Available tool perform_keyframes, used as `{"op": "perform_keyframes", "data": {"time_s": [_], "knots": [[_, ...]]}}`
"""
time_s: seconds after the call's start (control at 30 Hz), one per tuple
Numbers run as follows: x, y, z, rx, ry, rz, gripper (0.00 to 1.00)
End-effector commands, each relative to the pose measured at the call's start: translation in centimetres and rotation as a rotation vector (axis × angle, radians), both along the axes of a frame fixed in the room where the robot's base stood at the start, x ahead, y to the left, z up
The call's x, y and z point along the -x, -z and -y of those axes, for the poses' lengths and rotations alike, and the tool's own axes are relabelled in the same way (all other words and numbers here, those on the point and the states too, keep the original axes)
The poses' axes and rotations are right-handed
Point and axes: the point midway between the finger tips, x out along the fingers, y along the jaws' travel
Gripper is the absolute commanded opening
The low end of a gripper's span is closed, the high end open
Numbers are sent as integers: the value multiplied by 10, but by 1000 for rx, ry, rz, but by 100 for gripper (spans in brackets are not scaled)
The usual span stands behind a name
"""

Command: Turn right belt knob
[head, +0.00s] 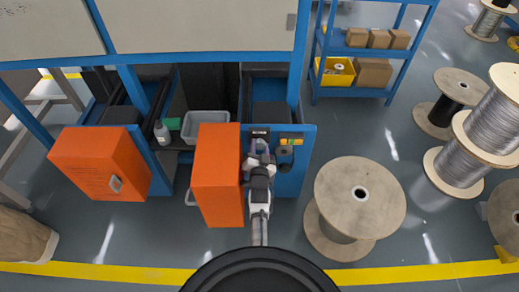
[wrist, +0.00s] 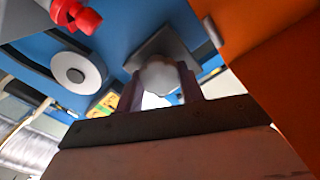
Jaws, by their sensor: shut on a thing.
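In the wrist view, a pale grey rounded knob (wrist: 160,77) sits in front of a grey square plate (wrist: 168,45) on the blue panel. My gripper (wrist: 161,88) has a dark finger on each side of the knob and is shut on it. I take it for the right belt knob. In the head view, my gripper (head: 259,148) is at the blue panel (head: 292,172), just right of an open orange door (head: 218,178). The arm hides the knob there. The knob's turn angle cannot be told.
The orange door also fills the right of the wrist view (wrist: 285,70), close to my gripper. A red fitting (wrist: 76,15) and a white disc (wrist: 78,70) are on the left. A large wooden spool (head: 360,194) stands on the floor to the right.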

Motion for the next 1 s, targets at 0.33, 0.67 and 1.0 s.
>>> {"op": "perform_keyframes", "data": {"time_s": [0.33, 0.67, 1.0], "knots": [[0, 2, 0, -163, -1, -2, 15], [1, 1, 0, -198, 0, -2, 15], [0, 1, 0, -197, 0, -2, 52]]}}
